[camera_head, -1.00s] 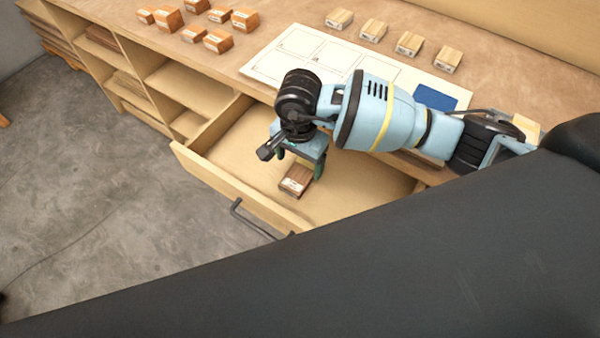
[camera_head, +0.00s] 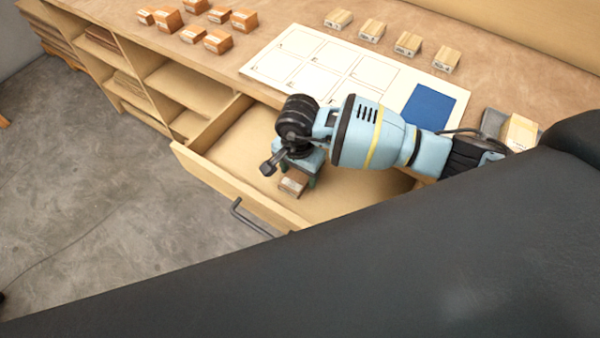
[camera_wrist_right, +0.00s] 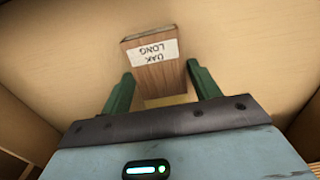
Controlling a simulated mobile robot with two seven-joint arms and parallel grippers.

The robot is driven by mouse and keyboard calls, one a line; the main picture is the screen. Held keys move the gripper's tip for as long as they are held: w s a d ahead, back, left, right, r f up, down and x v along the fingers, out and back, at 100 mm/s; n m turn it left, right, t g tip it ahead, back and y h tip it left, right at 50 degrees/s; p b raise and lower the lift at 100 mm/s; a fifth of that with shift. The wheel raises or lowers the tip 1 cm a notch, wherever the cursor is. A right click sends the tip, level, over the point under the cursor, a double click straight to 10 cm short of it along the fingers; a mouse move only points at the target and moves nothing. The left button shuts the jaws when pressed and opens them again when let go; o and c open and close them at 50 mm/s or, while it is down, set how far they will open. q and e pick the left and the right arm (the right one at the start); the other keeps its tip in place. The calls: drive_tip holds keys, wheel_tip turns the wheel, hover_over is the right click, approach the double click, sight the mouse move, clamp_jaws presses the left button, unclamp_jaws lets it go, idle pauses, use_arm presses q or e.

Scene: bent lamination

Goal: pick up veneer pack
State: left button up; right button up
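The veneer pack (camera_head: 293,187) is a small brown wooden block lying in the open drawer (camera_head: 240,152). In the right wrist view the pack (camera_wrist_right: 158,72) has a white label that appears to read "OAK LONG", upside down. My right gripper (camera_head: 297,173) is low in the drawer at the pack and partly covers it in the head view. In the right wrist view its two green fingers (camera_wrist_right: 160,72) are open, one on each side of the pack, with gaps visible. My left gripper is not in view.
The drawer walls surround my right gripper, and a dark handle (camera_head: 247,218) is on its front. On the bench are a white board with outlined boxes (camera_head: 318,68), a blue sheet (camera_head: 430,105), orange blocks (camera_head: 217,41) and pale blocks (camera_head: 372,29).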

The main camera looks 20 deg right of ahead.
sight(298, 175)
drive_tip(key=c, duration=0.7)
drive_tip(key=shift+r, duration=0.15)
wheel_tip(298, 175, up, 10)
drive_tip(key=s+d+r+n, duration=0.2)
drive_tip(key=s+n, duration=0.1)
drive_tip(key=s+d+r+n, duration=0.5)
drive_tip(key=s+d+n, duration=0.1)
drive_tip(key=n, duration=0.1)
drive_tip(key=shift+d+r, duration=0.1)
drive_tip(key=shift+r, duration=0.2)
